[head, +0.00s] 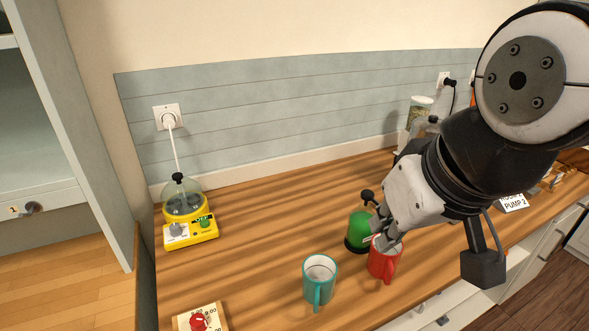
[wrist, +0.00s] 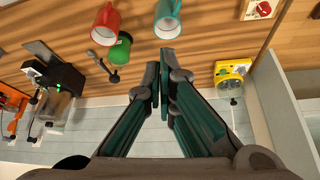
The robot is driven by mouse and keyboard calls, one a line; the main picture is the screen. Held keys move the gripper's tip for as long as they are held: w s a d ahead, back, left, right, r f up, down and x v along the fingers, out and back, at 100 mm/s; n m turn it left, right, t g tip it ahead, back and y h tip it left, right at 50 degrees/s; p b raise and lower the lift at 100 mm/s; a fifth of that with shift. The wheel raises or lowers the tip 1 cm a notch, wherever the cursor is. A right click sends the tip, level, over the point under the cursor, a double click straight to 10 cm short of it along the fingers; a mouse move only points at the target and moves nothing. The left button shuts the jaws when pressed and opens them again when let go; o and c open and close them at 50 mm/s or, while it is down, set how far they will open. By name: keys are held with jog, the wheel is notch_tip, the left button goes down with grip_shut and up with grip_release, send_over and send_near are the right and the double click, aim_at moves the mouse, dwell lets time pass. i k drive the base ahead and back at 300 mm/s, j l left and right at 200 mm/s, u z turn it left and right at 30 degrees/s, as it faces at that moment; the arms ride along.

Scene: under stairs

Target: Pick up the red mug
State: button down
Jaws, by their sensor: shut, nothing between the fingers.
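The red mug (head: 385,266) stands upright on the wooden counter in the head view, its rim partly hidden by my fingers. It also shows at the top of the wrist view (wrist: 105,27), left of my fingertips and apart from them. My gripper (head: 386,242) appears in front of the mug's upper part in the head view. In the wrist view the gripper (wrist: 160,70) has its fingertips together with nothing between them. The mug is not held.
A teal mug (head: 318,284) stands left of the red mug. A yellow device (head: 190,230) is plugged in at the left. A board with a red knob (head: 199,321) lies at the front left. The counter (head: 255,240) between is clear.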

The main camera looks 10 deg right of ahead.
aim_at(380, 266)
jog(key=l+u, duration=0.25)
jog(key=k+l+u, duration=0.2)
jog(key=l, duration=0.25)
jog(key=l+u, duration=0.25)
jog(key=k+l+u, duration=0.2)
jog(key=l, duration=0.15)
